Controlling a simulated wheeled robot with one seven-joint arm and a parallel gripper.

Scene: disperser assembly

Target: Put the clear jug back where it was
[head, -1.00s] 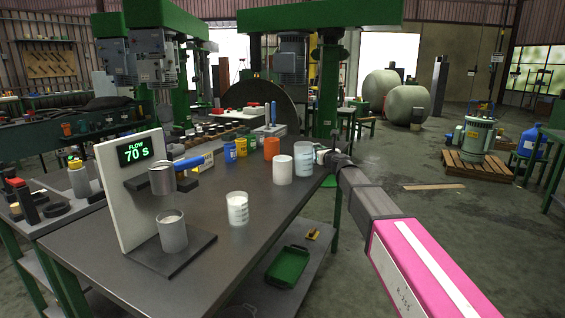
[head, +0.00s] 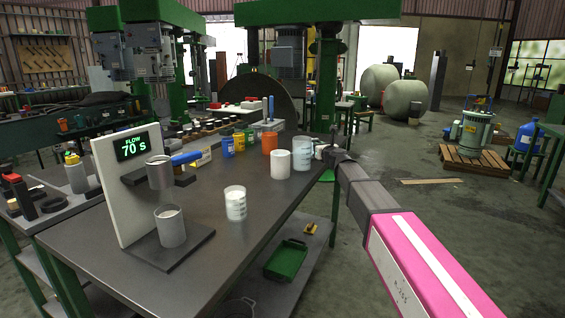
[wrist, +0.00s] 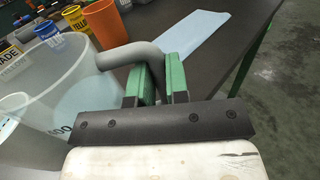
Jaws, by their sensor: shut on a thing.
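The clear jug (head: 304,154) is at the far right edge of the dark table, just right of a white cup (head: 280,164). My gripper (head: 326,153) is at the jug's right side. In the wrist view, its green fingers (wrist: 162,82) are shut on the jug's grey handle (wrist: 128,56). The jug's clear wall (wrist: 22,125) fills the left of that view. The jug looks upright. I cannot tell whether its base touches the table.
Orange (head: 270,144), yellow (head: 240,141) and blue (head: 228,147) cups stand behind. The table's front right is clear.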

